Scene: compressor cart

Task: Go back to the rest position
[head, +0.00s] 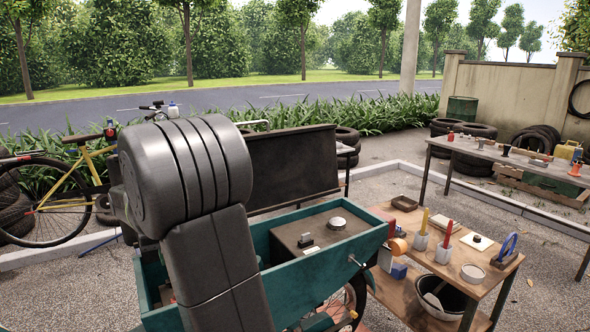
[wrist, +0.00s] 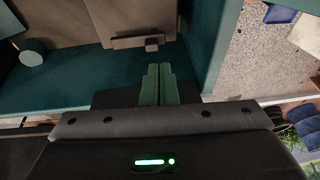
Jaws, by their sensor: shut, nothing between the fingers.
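My gripper (wrist: 158,70) shows in the wrist view with its two green fingers pressed together and nothing between them. It is over the teal cart (wrist: 75,80), pointing towards a brown box (wrist: 125,18) inside the cart. A small dark block on a bar (wrist: 150,43) lies ahead of the fingertips, apart from them as far as I can tell. In the head view my dark arm rises in front of the teal cart (head: 310,285) and hides its left part. My gripper is hidden in that view.
In the head view a wooden side table (head: 405,232) with cups, handles and a black bucket (head: 440,297) stands right of the cart. A dark panel (head: 295,168) stands behind it. A bicycle (head: 60,190) is at left, a workbench (head: 480,150) at far right. Gravel between is free.

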